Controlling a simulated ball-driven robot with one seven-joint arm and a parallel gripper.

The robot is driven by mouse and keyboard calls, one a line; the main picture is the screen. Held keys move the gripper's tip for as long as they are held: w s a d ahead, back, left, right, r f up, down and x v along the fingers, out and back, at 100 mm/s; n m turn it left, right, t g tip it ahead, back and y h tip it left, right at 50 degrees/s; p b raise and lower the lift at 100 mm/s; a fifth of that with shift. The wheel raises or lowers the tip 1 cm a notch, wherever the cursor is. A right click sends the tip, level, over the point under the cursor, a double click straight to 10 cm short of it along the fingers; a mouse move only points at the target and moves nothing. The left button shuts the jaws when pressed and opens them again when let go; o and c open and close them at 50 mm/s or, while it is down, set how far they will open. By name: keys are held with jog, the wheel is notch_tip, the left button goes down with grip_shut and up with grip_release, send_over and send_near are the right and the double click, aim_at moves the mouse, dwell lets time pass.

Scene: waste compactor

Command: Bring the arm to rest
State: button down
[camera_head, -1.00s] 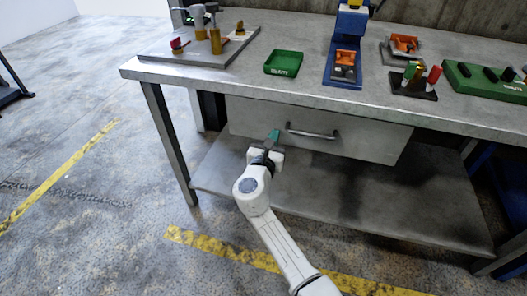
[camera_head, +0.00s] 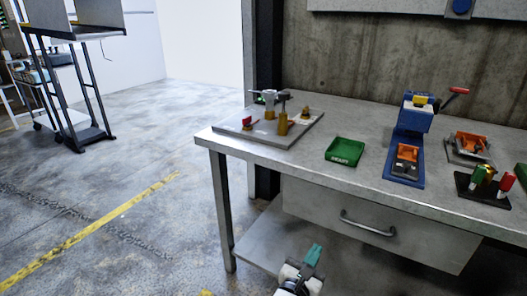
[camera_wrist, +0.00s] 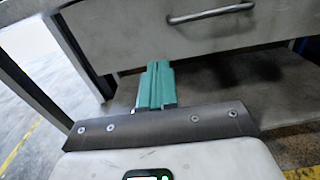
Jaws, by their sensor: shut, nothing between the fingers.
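My gripper (camera_head: 313,254) shows at the bottom of the head view, with teal fingers pointing up toward the workbench. It is low, in front of the bench and below the level of its top. In the wrist view the teal fingers (camera_wrist: 156,84) are together, with nothing between them. They point at the grey drawer (camera_wrist: 150,30) under the bench and appear apart from it. The drawer is shut, and its handle (camera_head: 366,223) is right of my gripper in the head view. Most of my arm is out of the head view.
The workbench top (camera_head: 300,158) holds a grey board (camera_head: 262,135) with fittings, a green tray (camera_head: 345,151), a blue press (camera_head: 409,140) and an orange part (camera_head: 470,142) in a holder. The lower shelf (camera_head: 262,243) is bare. A cart (camera_head: 75,80) stands far left. The floor at left is clear.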

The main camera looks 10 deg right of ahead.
jog(key=s+d+f+m+g, duration=0.6)
jog(key=s+d+m+g, duration=0.1)
jog(key=s+d+m, duration=0.6)
jog(key=s+d+f+m+g+y, duration=0.1)
jog(key=s+f+m+g+y, duration=0.15)
jog(key=s+m, duration=0.4)
jog(key=s+d+f+m+g+y, duration=0.1)
jog(key=s+f+m+g+y, duration=0.2)
jog(key=s, duration=0.7)
jog(key=s+a+m+y, duration=0.5)
jog(key=s+m, duration=0.1)
jog(key=s, duration=0.3)
notch_tip(320, 180, up, 14)
jog(key=p, duration=1.4)
jog(key=shift+w+a+g, duration=0.15)
jog(key=shift+g, duration=0.2)
